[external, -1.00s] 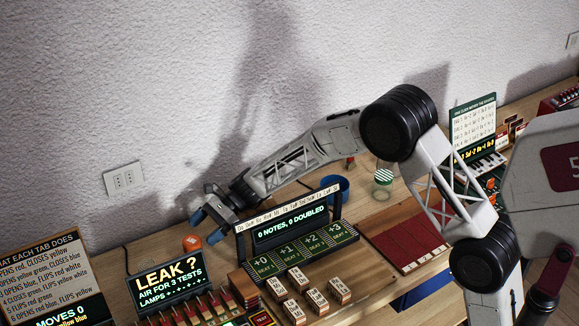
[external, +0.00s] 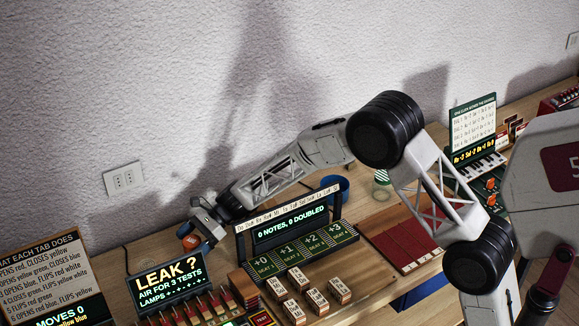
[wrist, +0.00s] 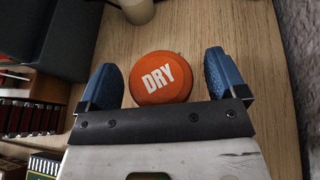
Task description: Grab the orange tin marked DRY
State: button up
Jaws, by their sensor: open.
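The orange tin (wrist: 160,78), round with white DRY lettering on its lid, stands on the wooden table. In the wrist view it lies between the two blue fingers of my gripper (wrist: 162,82), with a gap on each side. In the external view the tin (external: 190,241) shows beside my gripper (external: 203,228), partly covered by it. My gripper is open and holds nothing. I cannot tell exactly how high the fingertips are against the tin.
The LEAK sign (external: 170,283) stands close in front of the tin. The note display stand (external: 290,232) is to the right. A pale round object (wrist: 137,10) lies beyond the tin in the wrist view. The wall runs along the table's back edge.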

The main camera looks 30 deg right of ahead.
dwell(0.5)
jog(key=c, duration=1.1)
jog(key=shift+r, duration=0.1)
jog(key=shift+r, duration=4.95)
